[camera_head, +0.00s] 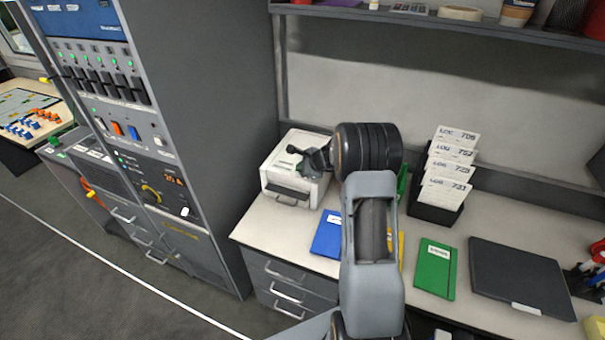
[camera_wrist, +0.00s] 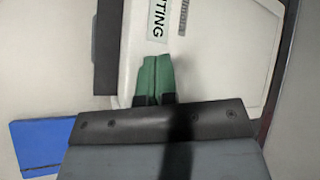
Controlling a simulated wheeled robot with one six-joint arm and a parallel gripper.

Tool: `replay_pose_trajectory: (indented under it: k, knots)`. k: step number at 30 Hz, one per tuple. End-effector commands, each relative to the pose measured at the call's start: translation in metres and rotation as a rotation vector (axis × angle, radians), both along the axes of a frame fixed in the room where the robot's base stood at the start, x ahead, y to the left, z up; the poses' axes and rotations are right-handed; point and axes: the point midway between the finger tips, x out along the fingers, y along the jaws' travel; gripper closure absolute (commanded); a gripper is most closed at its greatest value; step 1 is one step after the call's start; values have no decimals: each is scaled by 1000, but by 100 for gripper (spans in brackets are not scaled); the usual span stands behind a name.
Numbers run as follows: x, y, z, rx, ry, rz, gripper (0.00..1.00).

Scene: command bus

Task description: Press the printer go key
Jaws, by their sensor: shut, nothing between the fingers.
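The white printer (camera_head: 283,172) stands at the left end of the desk, with a dark slot in its front. My gripper (camera_head: 293,150) is over the printer's top in the head view. In the wrist view its green fingertips (camera_wrist: 155,72) are together, with nothing between them, over the casing just below the label. I cannot make out the go key in either view. I cannot tell whether the fingertips touch the printer.
A blue notebook (camera_head: 327,234) lies in front of the printer. A tall grey equipment rack (camera_head: 228,130) stands close on the left. A dark holder (camera_head: 434,213) of log cards, a green notebook (camera_head: 436,270) and a dark closed laptop (camera_head: 520,277) are to the right. A shelf (camera_head: 400,19) runs above.

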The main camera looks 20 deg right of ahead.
Motion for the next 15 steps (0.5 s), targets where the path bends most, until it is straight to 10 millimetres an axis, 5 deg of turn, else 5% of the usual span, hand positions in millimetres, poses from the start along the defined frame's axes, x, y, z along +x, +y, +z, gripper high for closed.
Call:
replay_pose_trajectory:
  k: [15]
  knots:
    - [0,0,13,-1,1,1,100]
